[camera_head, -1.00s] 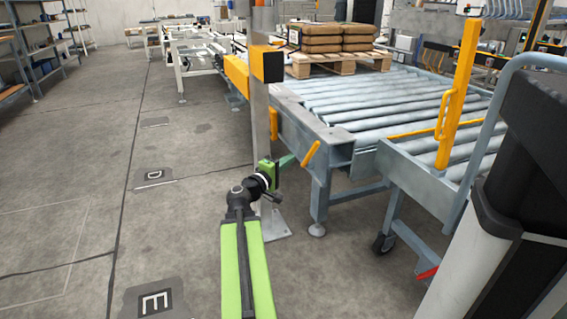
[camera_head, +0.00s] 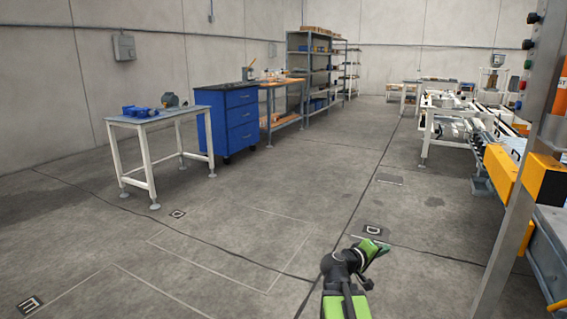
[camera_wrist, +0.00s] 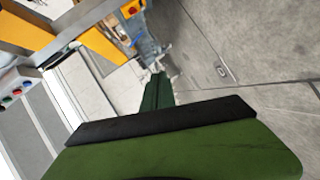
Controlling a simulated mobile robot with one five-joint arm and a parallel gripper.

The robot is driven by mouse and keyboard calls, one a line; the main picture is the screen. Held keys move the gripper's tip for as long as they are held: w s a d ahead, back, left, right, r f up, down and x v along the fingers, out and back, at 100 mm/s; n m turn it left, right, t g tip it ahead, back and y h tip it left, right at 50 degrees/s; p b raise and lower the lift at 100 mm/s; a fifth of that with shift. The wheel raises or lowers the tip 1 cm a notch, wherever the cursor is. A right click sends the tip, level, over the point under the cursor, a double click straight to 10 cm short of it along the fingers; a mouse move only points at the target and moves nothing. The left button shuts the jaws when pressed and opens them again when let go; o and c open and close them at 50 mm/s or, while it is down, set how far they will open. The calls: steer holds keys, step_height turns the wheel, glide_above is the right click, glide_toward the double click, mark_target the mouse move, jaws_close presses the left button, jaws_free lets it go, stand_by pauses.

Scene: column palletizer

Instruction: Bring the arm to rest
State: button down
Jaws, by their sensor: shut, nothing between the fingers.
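My arm with its green and black links shows at the bottom of the head view, right of centre. My gripper (camera_head: 383,249) points to the upper right over the bare floor, with nothing seen in it. In the wrist view its dark green fingers (camera_wrist: 158,88) lie together, shut and empty, and the green and black gripper body fills the lower part. Grey floor and yellow-and-grey equipment show beyond the fingers.
A grey post (camera_head: 512,215) and a yellow guard (camera_head: 505,180) stand close at the right. A white table (camera_head: 150,120), a blue drawer cabinet (camera_head: 228,122) and shelves (camera_head: 308,75) line the left wall. The floor (camera_head: 250,215) between is open.

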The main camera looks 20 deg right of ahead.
steer(key=w+a+f+y+p, duration=0.1)
steer(key=w+a+f+y, duration=0.15)
steer(key=a, duration=0.45)
steer(key=w+a+f+y+p, duration=0.1)
steer(key=w+a+y, duration=0.15)
steer(key=a, duration=0.55)
steer(key=s+a+f+g+y+p, duration=0.1)
steer(key=s+a+f+y, duration=0.15)
steer(key=a, duration=0.65)
steer(key=s+a+f+g+y, duration=0.15)
steer(key=a+f+y, duration=0.25)
steer(key=a, duration=0.5)
steer(key=s+a+f+g+y+p, duration=0.1)
steer(key=s+a+f+y, duration=0.2)
steer(key=a, duration=0.6)
step_height(320, 180, up, 38)
steer(key=p, duration=3.8)
steer(key=shift+s+a+r, duration=0.2)
steer(key=shift+s+a, duration=0.05)
steer(key=shift+a, duration=0.05)
